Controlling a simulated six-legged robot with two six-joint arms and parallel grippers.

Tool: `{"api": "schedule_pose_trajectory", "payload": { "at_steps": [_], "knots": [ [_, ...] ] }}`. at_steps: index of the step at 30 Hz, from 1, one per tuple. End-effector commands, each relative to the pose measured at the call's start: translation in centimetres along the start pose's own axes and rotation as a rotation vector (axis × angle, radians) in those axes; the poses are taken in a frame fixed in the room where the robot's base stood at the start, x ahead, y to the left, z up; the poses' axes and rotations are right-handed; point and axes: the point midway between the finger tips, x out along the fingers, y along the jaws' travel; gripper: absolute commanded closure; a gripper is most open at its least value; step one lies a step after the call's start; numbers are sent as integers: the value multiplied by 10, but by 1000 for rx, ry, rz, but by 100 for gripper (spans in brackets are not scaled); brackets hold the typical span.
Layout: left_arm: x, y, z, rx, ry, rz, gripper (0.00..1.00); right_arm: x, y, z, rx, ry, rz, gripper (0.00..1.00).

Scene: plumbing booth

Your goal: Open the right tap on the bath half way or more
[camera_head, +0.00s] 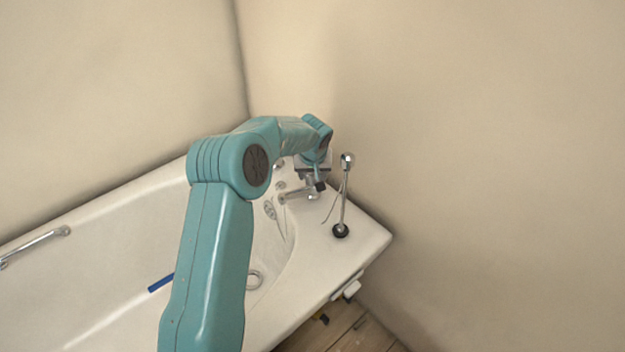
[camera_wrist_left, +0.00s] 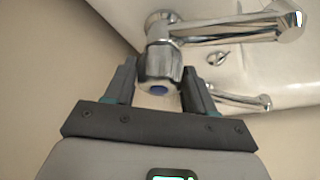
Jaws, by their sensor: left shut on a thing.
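The white bath (camera_head: 110,230) fills the lower left of the head view. My left gripper (camera_head: 318,183) is at its far right corner, over the taps by the wall. My gripper and wrist hide the handle in the head view. How far it is turned cannot be told.
A hand shower (camera_head: 344,195) stands upright on the bath's right rim, close to my left gripper, with a thin hose beside it. A grab rail (camera_head: 35,244) is at the left. Walls close in behind and right. A blue item (camera_head: 160,283) lies in the bath.

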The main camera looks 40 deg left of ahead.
Motion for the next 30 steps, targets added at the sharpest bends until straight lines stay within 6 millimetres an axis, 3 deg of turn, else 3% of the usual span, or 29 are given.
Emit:
{"api": "schedule_pose_trajectory", "payload": {
  "at_steps": [1, 3, 12, 30],
  "knots": [
    [6, 1, 1, -40, 5, -14, 76, 13, 5, 0, 0, 0, 0, 46],
    [5, 2, 1, -100, 5, -40, 76, 19, 7, 0, 0, 0, 0, 46],
    [2, 2, 0, -365, 3, -150, 76, 32, 12, -1, 0, 0, 0, 46],
    [-2, 3, -2, -836, 0, -347, 76, 7, 3, 0, 0, 0, 0, 46]
  ]
}}
